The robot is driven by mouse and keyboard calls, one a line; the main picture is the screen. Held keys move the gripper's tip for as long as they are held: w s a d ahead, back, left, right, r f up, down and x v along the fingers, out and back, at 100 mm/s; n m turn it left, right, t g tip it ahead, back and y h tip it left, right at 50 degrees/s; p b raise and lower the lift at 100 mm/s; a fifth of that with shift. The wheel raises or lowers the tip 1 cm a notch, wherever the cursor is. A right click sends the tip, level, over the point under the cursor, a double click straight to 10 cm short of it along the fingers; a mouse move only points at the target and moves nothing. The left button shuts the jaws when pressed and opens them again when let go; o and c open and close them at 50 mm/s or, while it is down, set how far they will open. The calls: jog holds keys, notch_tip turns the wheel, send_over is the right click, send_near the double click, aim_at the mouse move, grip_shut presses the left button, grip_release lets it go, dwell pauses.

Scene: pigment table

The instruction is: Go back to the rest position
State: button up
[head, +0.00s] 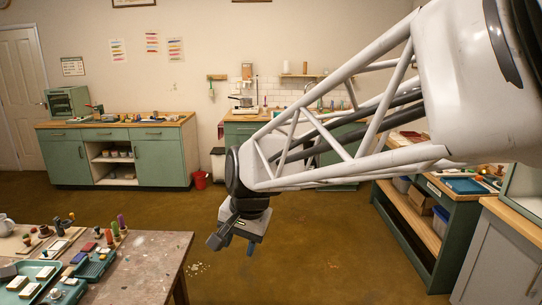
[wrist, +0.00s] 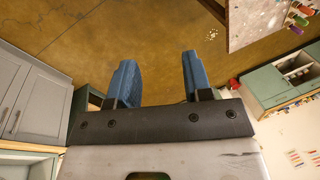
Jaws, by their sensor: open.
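My gripper (wrist: 157,72) shows in the wrist view with its two blue fingers apart and nothing between them. In the head view my gripper (head: 250,249) hangs at the end of my arm over the open floor, to the right of the pigment table (head: 150,262) and apart from it.
The pigment table at lower left bears green trays (head: 95,264), stamps and bottles. Green cabinets (head: 160,162) stand along the back wall, with a red bucket (head: 199,180) beside them. A shelf unit (head: 408,222) and grey cabinet (head: 497,262) stand at right. The floor between is clear.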

jog(key=s+d+f+n+h, duration=0.1)
jog(key=s+d, duration=0.8)
jog(key=d, duration=0.3)
jog(key=s+d+f+n+t+h, duration=0.1)
jog(key=s+d, duration=0.8)
jog(key=d, duration=0.4)
jog(key=shift+n+h, duration=0.3)
jog(key=shift+n, duration=0.1)
